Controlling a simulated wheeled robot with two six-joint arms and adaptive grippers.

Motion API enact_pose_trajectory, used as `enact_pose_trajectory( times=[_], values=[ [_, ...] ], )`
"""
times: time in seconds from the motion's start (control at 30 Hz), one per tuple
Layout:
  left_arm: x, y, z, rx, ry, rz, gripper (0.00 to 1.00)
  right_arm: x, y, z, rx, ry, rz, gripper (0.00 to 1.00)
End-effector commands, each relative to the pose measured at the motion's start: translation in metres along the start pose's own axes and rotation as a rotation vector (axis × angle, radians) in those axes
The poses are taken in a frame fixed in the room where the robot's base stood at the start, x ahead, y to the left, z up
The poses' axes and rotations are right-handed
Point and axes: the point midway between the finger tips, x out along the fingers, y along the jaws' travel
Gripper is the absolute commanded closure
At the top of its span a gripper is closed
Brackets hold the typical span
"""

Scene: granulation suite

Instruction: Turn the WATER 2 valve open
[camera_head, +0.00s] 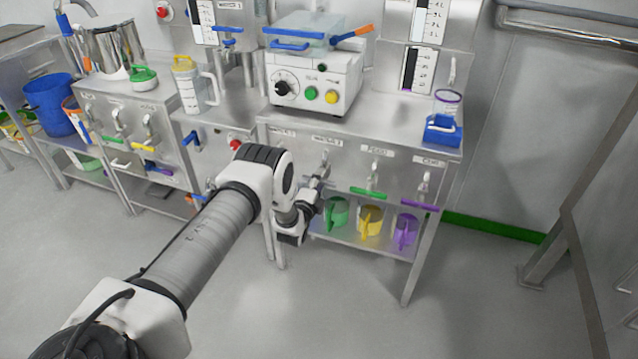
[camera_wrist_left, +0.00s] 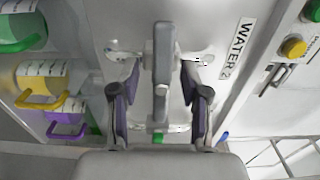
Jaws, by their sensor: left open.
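The WATER 2 valve is a grey lever (camera_wrist_left: 163,50) on a steel panel, beside the WATER 2 label (camera_wrist_left: 237,47). In the left wrist view my left gripper (camera_wrist_left: 160,88) is open, with one dark finger on each side of the lever. I see gaps between the fingers and the lever, so it is not clamped. In the head view my left gripper (camera_head: 313,188) is at the panel front, just below the valve (camera_head: 324,166), and partly hides it. My right gripper is not in view.
Other valves, labelled in part, sit to the right on the panel, with a green bar (camera_head: 368,193) and a purple bar (camera_head: 420,206). Green (camera_head: 337,214), yellow (camera_head: 369,222) and purple (camera_head: 405,232) jugs stand on the lower shelf.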

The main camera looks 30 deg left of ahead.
Motion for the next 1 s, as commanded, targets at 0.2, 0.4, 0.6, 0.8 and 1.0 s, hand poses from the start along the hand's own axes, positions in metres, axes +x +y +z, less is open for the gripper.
enact_pose_trajectory(
  times=[0.2,0.4,0.6,0.8,1.0],
  values=[
    [-0.0002,-0.0002,-0.0003,0.0,0.0,0.0,0.75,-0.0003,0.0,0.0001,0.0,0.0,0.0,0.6],
    [-0.0004,-0.0002,-0.0002,0.0,0.0,0.0,1.0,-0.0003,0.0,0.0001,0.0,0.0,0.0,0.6],
    [-0.0005,0.0002,-0.0002,-0.009,0.0,0.0,1.0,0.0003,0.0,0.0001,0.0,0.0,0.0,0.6],
    [-0.0007,0.001,-0.0001,-0.06,0.0,0.001,1.0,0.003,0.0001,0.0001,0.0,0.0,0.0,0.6],
    [-0.0004,0.0013,-0.0001,-0.177,0.001,0.0,1.0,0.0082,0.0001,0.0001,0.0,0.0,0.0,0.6]
  ],
)
